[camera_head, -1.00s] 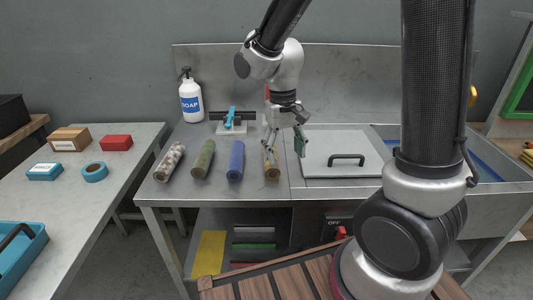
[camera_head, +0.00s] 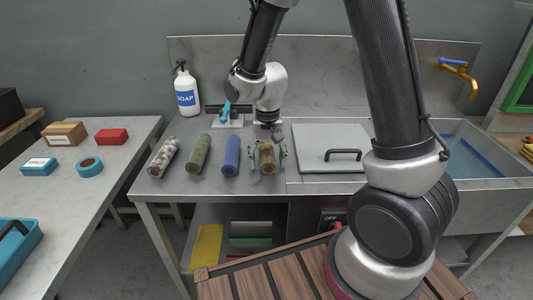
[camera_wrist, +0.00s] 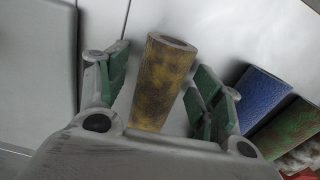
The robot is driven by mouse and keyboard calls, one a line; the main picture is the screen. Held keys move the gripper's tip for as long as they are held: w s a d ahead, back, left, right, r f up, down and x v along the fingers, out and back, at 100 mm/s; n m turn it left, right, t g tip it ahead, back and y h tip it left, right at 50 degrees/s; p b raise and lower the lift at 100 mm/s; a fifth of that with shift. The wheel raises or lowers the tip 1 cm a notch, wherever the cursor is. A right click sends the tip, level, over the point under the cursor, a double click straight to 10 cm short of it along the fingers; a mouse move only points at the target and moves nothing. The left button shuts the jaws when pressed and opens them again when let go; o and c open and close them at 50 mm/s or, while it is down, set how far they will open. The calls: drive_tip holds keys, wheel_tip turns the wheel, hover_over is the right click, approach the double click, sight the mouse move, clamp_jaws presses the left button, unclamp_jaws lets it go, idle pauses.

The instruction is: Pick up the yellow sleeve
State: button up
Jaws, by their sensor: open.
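The yellow sleeve (camera_head: 267,158) is a worn, mottled yellow-brown tube lying on the metal counter, at the right end of a row of sleeves. It also shows in the wrist view (camera_wrist: 163,82), its hollow end at the top. My gripper (camera_head: 268,158) is open over it, one finger on each side. In the wrist view my gripper (camera_wrist: 160,88) has green finger pads, with a visible gap between the sleeve and each pad. The sleeve's near part is hidden behind the gripper body in that view.
The blue sleeve (camera_head: 231,156) lies close on the left, then a green sleeve (camera_head: 198,154) and a mottled grey one (camera_head: 164,157). A flat lid with a black handle (camera_head: 343,155) is on the right. A soap bottle (camera_head: 186,92) stands behind.

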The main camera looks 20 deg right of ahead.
drive_tip(key=c, duration=1.1)
drive_tip(key=shift+r, duration=0.1)
